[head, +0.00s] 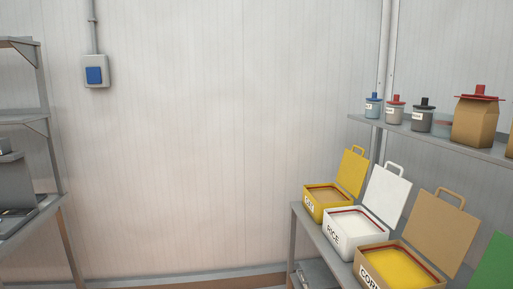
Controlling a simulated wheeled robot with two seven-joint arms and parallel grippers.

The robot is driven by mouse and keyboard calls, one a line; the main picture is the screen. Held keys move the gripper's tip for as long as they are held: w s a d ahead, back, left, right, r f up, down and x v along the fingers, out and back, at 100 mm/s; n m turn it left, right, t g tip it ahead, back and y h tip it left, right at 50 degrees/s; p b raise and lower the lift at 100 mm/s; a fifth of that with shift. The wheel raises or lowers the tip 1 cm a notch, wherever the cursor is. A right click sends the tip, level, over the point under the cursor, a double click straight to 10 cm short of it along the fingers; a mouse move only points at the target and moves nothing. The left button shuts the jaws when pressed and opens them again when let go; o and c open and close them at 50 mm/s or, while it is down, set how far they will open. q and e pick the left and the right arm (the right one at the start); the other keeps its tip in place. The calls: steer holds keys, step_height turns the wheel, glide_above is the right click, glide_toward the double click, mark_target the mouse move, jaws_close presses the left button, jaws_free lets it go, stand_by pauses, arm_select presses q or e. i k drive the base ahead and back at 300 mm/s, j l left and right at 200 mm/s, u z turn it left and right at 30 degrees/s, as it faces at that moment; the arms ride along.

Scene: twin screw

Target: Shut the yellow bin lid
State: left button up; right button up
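The yellow bin (325,201) stands at the far left end of the lower shelf on the right side of the head view. Its yellow lid (353,172) is open, raised upright behind the bin, with a handle loop at its top. A brownish filling shows inside the bin. The label on its front is partly readable at this size. Neither of my grippers shows in this view.
A white bin labelled RICE (352,231) with its lid up stands beside the yellow one. A tan bin (390,268) is nearer. Jars (421,120) and a paper bag (475,122) stand on the upper shelf (450,142). A metal rack (45,130) is at left.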

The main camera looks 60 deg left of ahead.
mark_target(353, 170)
steer(key=u, duration=1.5)
steer(key=i+j, duration=0.35)
steer(key=i, duration=0.15)
steer(key=i+j, duration=0.3)
steer(key=i, duration=0.15)
steer(key=i+j, duration=0.35)
steer(key=i, duration=0.15)
steer(key=i+j, duration=0.35)
steer(key=i+j+u, duration=0.1)
steer(key=i+j, duration=0.2)
steer(key=i, duration=0.3)
